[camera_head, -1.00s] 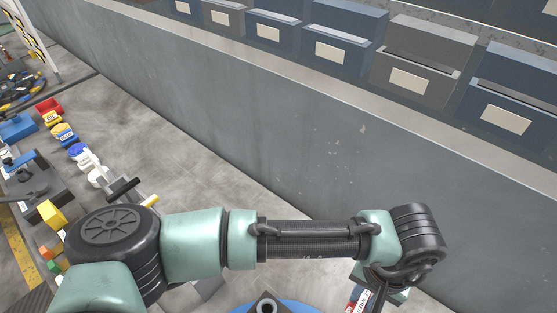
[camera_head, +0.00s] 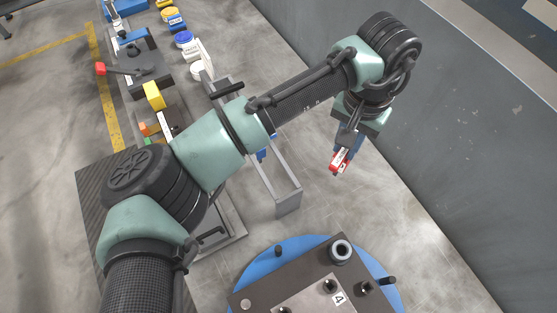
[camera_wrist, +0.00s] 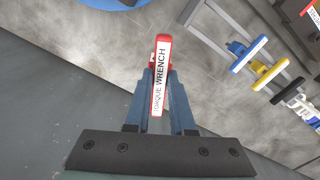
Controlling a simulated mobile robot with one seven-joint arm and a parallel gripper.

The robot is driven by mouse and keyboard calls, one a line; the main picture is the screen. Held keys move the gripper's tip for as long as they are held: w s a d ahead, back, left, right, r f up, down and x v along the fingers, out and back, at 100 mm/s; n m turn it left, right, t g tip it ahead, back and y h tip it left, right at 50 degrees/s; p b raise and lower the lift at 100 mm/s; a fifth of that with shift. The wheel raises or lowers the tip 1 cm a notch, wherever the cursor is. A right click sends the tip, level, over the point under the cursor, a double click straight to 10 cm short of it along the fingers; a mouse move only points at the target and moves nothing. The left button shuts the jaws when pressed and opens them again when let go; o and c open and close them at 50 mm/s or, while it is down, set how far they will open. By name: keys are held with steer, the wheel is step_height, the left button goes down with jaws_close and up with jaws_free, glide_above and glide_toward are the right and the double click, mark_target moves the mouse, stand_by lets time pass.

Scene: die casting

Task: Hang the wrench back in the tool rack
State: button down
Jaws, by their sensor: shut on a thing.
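The wrench (camera_wrist: 160,75) has a red end and a white label reading "TORQUE WRENCH". My gripper (camera_wrist: 159,100) is shut on it, with the blue fingers on either side of the label. In the head view, the wrench (camera_head: 340,161) shows as a small red and white piece below my gripper (camera_head: 346,148), held over open floor to the right of a grey frame. This frame looks like the tool rack (camera_head: 287,199), partly hidden behind my arm. In the wrist view, the rack's grey bars (camera_wrist: 288,75) are at the right, with blue- and yellow-handled tools (camera_wrist: 271,75) on it.
A blue round table (camera_head: 262,262) carrying a dark die block (camera_head: 300,270) is at the bottom. Several bottles, a yellow block (camera_head: 153,95) and other items line the left. A grey wall (camera_head: 460,150) runs along the right.

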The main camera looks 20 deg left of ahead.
steer(key=s+a+f+m, duration=0.1)
steer(key=a+f, duration=0.1)
steer(key=a, duration=0.4)
steer(key=s+a+f, duration=0.2)
steer(key=a+f, duration=0.1)
steer(key=a, duration=0.4)
step_height(320, 180, down, 10)
steer(key=b, duration=0.2)
steer(key=shift+a, duration=0.15)
steer(key=shift+f, duration=0.1)
steer(key=shift+f, duration=0.25)
steer(key=c, duration=0.8)
jaws_free()
steer(key=shift+o, duration=0.2)
